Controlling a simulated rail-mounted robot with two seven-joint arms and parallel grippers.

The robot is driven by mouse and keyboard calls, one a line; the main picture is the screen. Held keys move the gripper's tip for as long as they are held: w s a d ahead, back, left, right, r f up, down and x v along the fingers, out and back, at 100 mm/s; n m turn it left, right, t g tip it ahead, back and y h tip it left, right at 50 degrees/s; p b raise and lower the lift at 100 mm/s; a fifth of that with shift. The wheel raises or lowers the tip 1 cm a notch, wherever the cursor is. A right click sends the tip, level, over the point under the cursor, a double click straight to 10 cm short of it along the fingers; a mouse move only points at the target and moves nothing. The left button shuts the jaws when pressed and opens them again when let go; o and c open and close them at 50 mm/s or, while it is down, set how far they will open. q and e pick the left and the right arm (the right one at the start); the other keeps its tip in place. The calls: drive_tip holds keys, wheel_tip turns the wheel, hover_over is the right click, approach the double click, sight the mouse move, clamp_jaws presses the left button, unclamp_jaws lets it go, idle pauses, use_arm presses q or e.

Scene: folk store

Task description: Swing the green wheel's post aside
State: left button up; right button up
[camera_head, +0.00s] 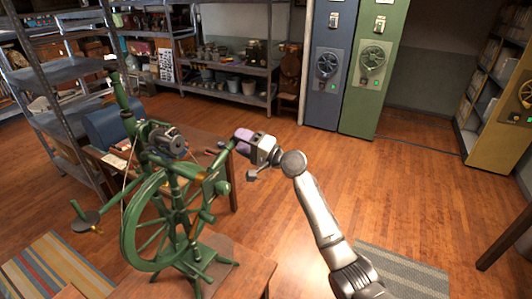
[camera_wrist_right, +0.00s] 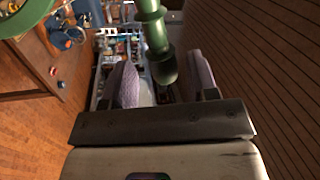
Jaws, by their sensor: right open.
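The green spinning wheel (camera_head: 128,236) stands on a wooden stand at the left in the head view. Its green post (camera_head: 218,163) slants up to the right from the wheel's body toward my right gripper (camera_head: 243,141). In the right wrist view the post (camera_wrist_right: 153,30) comes down from the top, and its rounded end lies between the two purple finger pads of my right gripper (camera_wrist_right: 160,85). The gripper is open, with gaps visible on both sides of the post; I cannot tell whether either pad touches it. My left gripper is not in view.
A wooden table with a blue box (camera_head: 104,126) stands behind the wheel. Metal shelves (camera_head: 225,70) with pots line the back, beside blue and green cabinets (camera_head: 376,75).

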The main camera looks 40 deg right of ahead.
drive_tip(key=v, duration=0.9)
drive_tip(key=shift+s+b, duration=0.35)
drive_tip(key=shift+b, duration=0.1)
drive_tip(key=shift+d+f, duration=0.1)
drive_tip(key=shift+d, duration=0.05)
